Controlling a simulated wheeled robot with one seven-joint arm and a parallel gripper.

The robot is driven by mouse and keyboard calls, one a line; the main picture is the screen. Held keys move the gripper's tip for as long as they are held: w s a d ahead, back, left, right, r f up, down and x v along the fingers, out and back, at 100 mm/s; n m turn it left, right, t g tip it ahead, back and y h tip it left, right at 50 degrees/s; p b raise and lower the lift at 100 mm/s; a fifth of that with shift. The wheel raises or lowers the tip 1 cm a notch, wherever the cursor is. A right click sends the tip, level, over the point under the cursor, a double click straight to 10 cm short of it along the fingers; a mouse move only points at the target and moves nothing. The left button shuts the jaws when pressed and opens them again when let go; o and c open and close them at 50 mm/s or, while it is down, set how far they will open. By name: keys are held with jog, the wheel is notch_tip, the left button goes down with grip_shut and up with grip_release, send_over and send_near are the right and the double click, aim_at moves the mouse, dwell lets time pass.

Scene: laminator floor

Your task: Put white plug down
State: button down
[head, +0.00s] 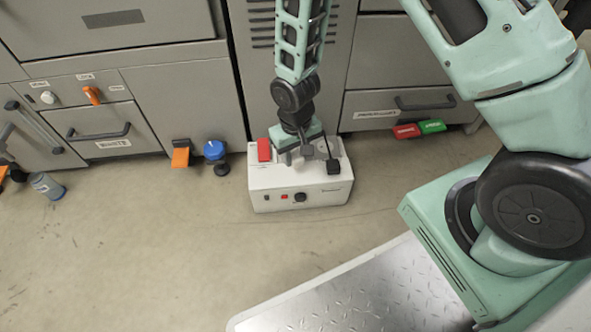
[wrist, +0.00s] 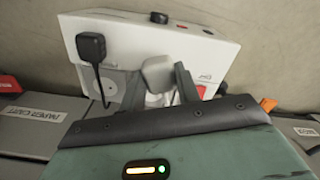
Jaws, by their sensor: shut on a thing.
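My gripper (head: 301,156) reaches down over the top of a white box-shaped unit (head: 285,183) on the floor. In the wrist view my gripper (wrist: 160,84) is shut on the white plug (wrist: 158,72), a small pale block between the fingers. The unit (wrist: 135,40) is right behind the plug in that view. Whether the plug touches the unit's top I cannot tell. In the head view the plug is hard to make out among the fingers.
A black plug (head: 333,166) with a cord and a red block (head: 264,150) sit on the unit's top. Orange (head: 180,155) and blue (head: 214,150) parts stand by the grey cabinets. Red (head: 406,131) and green (head: 432,126) pieces are right. Open floor lies left.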

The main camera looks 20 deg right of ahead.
aim_at(295, 174)
jog(key=shift+f+b, duration=1.15)
jog(key=shift+f, duration=0.9)
jog(key=shift+f, duration=0.6)
jog(key=c, duration=1)
grip_release()
